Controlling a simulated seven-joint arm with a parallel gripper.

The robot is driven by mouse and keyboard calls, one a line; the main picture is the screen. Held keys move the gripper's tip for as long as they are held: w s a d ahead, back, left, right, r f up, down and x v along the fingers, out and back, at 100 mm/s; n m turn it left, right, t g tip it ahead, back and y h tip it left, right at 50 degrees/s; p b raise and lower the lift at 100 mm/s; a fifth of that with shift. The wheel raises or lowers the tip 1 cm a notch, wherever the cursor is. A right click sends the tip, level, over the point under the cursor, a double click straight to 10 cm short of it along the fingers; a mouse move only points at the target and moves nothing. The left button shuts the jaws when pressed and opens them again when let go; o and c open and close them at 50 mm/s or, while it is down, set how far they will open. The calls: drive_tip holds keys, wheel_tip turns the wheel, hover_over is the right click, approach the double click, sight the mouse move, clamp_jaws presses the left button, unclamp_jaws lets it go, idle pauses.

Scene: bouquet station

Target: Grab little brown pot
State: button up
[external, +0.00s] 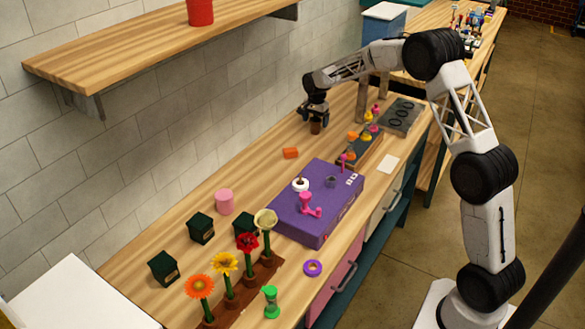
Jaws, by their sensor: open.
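The little brown pot (316,126) stands on the wooden table towards its far part, near the tiled wall. My gripper (316,117) points down right at the top of the pot, with its fingers around or just above the rim. The gripper is open. The fingers are small and dark here, so I cannot tell whether they touch the pot. The gripper partly hides the upper part of the pot.
A grey tray (360,153) with colourful pieces is right of the pot. Flowers in a brown holder (266,262) are in front. A shelf (150,52) overhangs the left.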

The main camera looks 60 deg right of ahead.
idle(0.5)
drive_tip(key=c, duration=1.2)
